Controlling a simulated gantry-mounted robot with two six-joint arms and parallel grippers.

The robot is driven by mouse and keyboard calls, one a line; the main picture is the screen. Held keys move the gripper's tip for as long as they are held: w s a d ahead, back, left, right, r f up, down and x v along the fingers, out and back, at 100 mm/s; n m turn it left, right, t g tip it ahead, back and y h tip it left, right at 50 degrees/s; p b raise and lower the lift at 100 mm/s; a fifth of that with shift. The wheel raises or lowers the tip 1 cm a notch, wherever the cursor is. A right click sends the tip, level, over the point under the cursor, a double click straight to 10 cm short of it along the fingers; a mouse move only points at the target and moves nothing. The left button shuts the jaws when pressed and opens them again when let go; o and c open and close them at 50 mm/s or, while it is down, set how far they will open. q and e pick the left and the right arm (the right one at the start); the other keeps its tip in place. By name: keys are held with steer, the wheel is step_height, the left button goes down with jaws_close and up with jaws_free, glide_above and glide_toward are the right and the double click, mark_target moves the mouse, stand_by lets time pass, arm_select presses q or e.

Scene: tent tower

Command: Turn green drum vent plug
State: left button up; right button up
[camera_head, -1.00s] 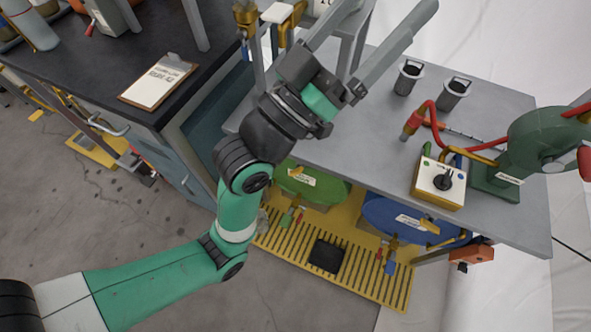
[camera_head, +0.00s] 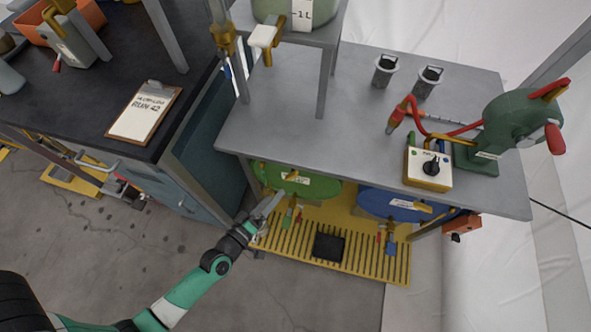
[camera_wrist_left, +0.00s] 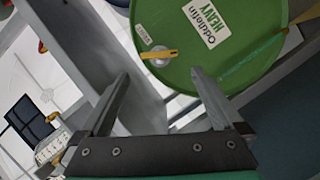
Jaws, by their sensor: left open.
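The green drum (camera_head: 325,190) lies under the grey bench, its labelled green face in view; that face also fills the top of the left wrist view (camera_wrist_left: 245,45). On it is the vent plug, a silver round fitting with a yellow handle (camera_wrist_left: 158,55), near the face's lower left edge in that view. In the head view a small yellow handle (camera_head: 292,175) shows on the drum. My left gripper (camera_head: 275,202) is low in front of the drum, its fingers pointing toward it. In the wrist view its fingers (camera_wrist_left: 160,76) are apart and empty, with the plug beyond the gap.
A blue drum (camera_head: 375,203) sits to the right on the same yellow slatted base (camera_head: 285,240). The grey bench top (camera_head: 300,120) overhangs both, carrying a switch box (camera_head: 428,169) and a green machine (camera_head: 508,120). A dark cabinet with a clipboard (camera_head: 145,112) stands left.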

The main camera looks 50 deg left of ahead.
mark_target(289, 179)
arm_select(q)
steer(key=b+x, duration=0.2)
steer(key=x, duration=0.8)
steer(key=shift+w+f, duration=0.1)
steer(key=shift+w+a, duration=0.1)
steer(key=shift+w, duration=0.4)
steer(key=shift+s, duration=0.1)
steer(key=shift+c, duration=1)
steer(key=c, duration=0.9)
steer(key=shift+c, duration=0.2)
arm_select(e)
steer(key=shift+s+f, duration=0.2)
steer(key=shift+f, duration=0.85)
